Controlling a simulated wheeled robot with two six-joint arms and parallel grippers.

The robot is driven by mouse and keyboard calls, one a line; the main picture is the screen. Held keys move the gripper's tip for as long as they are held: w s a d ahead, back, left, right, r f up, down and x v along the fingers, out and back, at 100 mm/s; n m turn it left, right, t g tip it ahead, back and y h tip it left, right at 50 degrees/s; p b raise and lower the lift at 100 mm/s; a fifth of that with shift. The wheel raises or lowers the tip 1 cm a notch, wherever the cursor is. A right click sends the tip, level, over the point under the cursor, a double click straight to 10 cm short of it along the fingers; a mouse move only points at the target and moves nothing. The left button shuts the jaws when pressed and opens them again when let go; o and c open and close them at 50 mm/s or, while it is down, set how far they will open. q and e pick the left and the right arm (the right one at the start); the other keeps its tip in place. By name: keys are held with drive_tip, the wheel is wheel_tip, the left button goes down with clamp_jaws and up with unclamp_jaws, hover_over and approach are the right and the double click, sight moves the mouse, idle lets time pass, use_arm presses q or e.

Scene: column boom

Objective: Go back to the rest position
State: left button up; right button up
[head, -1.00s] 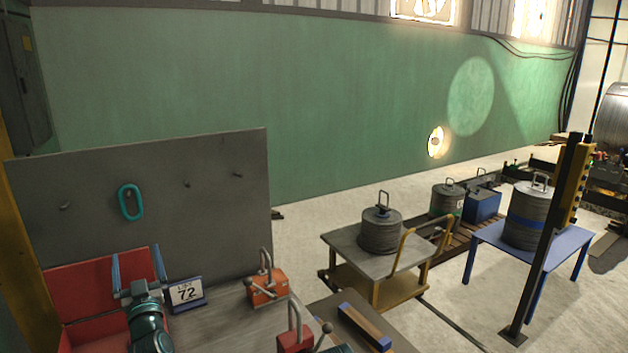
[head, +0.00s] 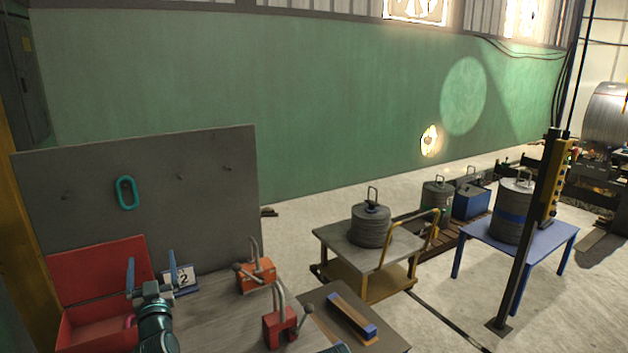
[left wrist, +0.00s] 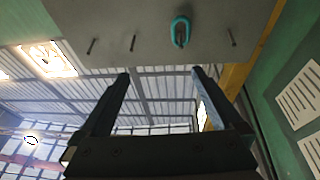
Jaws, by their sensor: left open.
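My left gripper (head: 150,258) points up over the bench at lower left, its two blue fingers apart with nothing between them. It stands in front of the red bin (head: 98,262) and partly covers a number card (head: 184,278). In the left wrist view the open fingers (left wrist: 161,73) point up toward the roof, below the grey peg board. A teal link (head: 126,192) hangs on a peg of that board and also shows in the left wrist view (left wrist: 181,31), apart from the fingers. My right gripper is not in view.
The grey board (head: 200,200) stands behind the bench. Two red lifters with handles (head: 256,275) (head: 284,328) and a blue-ended bar (head: 352,317) lie to the right. A yellow cart (head: 330,240), a blue table (head: 470,232) and a dark post (head: 530,240) stand beyond.

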use_arm(q)
drive_tip(key=d+f+m+g+h, duration=0.2)
drive_tip(key=d+f+g+h, duration=0.1)
drive_tip(key=d+f, duration=0.3)
drive_tip(key=s+d+f+m+g+h, duration=0.1)
drive_tip(key=d+f+m+g+h, duration=0.1)
drive_tip(key=d+f, duration=0.5)
drive_tip(key=d+f+m+g+h, duration=0.2)
drive_tip(key=d+f+g+h, duration=0.2)
drive_tip(key=d+f, duration=0.3)
drive_tip(key=shift+s+d+m+h, duration=0.15)
drive_tip(key=shift+d+h, duration=0.25)
drive_tip(key=shift+d, duration=1.05)
drive_tip(key=shift+s+d+m+h, duration=0.1)
drive_tip(key=shift+d+m+h, duration=0.25)
drive_tip(key=shift+d, duration=1.1)
drive_tip(key=s+d+f+g+y, duration=0.1)
drive_tip(key=s+d+f+g, duration=0.1)
drive_tip(key=s, duration=0.4)
drive_tip(key=s+d+f+m+g+y, duration=0.1)
drive_tip(key=s+d+f+g, duration=0.1)
drive_tip(key=s+g, duration=0.3)
drive_tip(key=s+d+f+g+y, duration=0.1)
drive_tip(key=s+d+f+g, duration=0.2)
drive_tip(key=s, duration=0.6)
drive_tip(key=shift+s+f+m+g, duration=0.15)
drive_tip(key=shift+f+m+g, duration=0.15)
drive_tip(key=shift+f+g, duration=0.1)
drive_tip(key=shift+a, duration=0.1)
